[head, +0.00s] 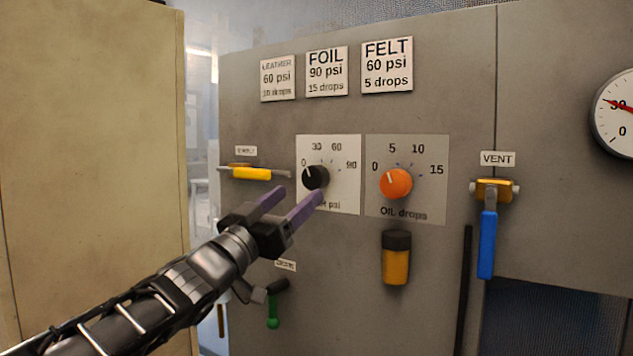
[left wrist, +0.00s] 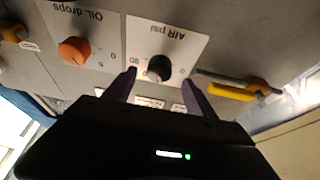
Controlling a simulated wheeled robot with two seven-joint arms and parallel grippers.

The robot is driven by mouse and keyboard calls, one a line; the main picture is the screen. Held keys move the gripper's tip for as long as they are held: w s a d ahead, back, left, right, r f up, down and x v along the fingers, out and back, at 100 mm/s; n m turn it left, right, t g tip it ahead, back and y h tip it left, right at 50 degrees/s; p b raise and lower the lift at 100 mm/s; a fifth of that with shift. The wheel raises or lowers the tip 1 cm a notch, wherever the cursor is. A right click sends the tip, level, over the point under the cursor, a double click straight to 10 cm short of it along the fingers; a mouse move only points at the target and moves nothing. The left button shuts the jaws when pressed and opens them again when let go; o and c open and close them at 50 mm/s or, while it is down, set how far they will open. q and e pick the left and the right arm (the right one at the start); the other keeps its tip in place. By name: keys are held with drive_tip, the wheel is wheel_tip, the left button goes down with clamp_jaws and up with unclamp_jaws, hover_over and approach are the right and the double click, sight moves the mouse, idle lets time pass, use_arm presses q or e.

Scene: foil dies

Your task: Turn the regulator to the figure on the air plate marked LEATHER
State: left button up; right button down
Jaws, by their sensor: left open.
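The regulator is a black knob (head: 316,177) on a white dial panel (head: 342,197) with the figures 0, 30, 60 and 90. Its white mark points up-left, near 0. The LEATHER plate (head: 278,78) at the upper left reads 60 psi; its drops line is blurred. My left gripper (head: 302,192) is open in front of the knob, its purple fingers pointing at the panel. In the left wrist view the knob (left wrist: 159,68) shows between the two fingertips (left wrist: 158,77); I cannot tell whether they touch it. My right gripper is not in view.
An orange oil knob (head: 396,183) sits right of the regulator, with an amber bowl (head: 396,260) below. A yellow-handled valve (head: 252,173) is close on the left. A blue vent lever (head: 487,245) hangs at the right. FOIL (head: 327,72) and FELT (head: 387,65) plates are above.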

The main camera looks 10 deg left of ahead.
sight(311, 182)
use_arm(q)
drive_tip(key=p+x, duration=0.2)
drive_tip(key=x, duration=0.5)
drive_tip(key=shift+w+d+r, duration=0.15)
drive_tip(key=shift+w, duration=0.15)
drive_tip(key=c, duration=1.4)
